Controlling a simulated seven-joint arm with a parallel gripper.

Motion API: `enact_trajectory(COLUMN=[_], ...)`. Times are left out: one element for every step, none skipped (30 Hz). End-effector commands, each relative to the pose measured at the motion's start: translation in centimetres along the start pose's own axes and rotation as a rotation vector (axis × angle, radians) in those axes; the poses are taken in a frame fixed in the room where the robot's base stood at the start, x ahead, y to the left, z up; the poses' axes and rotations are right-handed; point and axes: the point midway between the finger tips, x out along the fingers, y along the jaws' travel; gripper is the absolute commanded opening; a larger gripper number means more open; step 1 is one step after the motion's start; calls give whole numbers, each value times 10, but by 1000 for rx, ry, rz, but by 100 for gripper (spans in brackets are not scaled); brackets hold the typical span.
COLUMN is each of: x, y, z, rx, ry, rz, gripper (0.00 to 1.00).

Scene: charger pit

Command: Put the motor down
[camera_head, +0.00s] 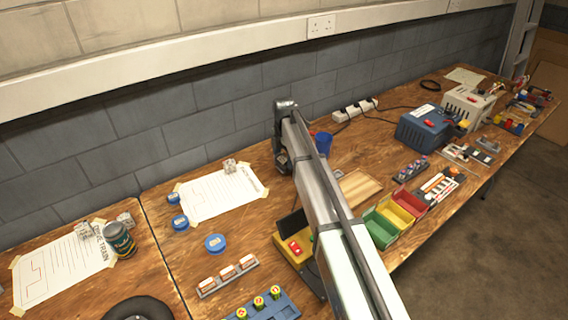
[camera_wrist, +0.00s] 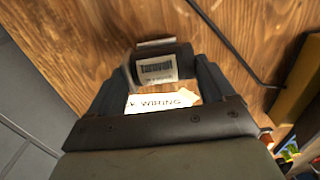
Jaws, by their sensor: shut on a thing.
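The motor (camera_wrist: 157,66) is a short dark cylinder with a white printed label. In the wrist view it sits between the fingertips of my gripper (camera_wrist: 160,80), which is shut on it. The wooden bench top (camera_wrist: 90,30) shows behind it; I cannot tell whether the motor touches the wood. A white sheet marked WIRING (camera_wrist: 160,102) shows between the fingers. In the head view my arm crosses the middle of the bench, and its far end is near the sheet's right side. The motor is not clearly visible there.
The wiring sheet (camera_head: 215,192) lies taped on the bench, with blue round pieces (camera_head: 215,243) near it. Right of my arm are a blue cup (camera_head: 323,143), a wooden tray (camera_head: 358,188), coloured bins (camera_head: 402,208) and a blue box (camera_head: 425,128). The grey wall (camera_head: 150,130) runs behind.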

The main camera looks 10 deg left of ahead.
Motion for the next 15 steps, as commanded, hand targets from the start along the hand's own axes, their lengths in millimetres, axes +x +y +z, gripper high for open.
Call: enact_trajectory(x=[4, 7, 11, 15, 19, 24, 28, 30, 32, 33, 33, 33, 33, 33, 33], y=[0, 0, 0, 0, 0, 0, 0, 0, 0, 0, 0, 0, 0, 0, 0], z=[0, 0, 0, 0, 0, 0, 0, 0, 0, 0, 0, 0, 0, 0, 0], rx=[0, 0, 0, 0, 0, 0, 0, 0, 0, 0, 0, 0, 0, 0, 0], ry=[0, 0, 0, 0, 0, 0, 0, 0, 0, 0, 0, 0, 0, 0, 0], rz=[0, -1, -1, 0, 0, 0, 0, 0, 0, 0, 1, 1, 1, 1, 1], gripper=[36, 36, 36, 36, 36, 36, 36, 36, 36, 36, 36, 36, 36, 36, 36])
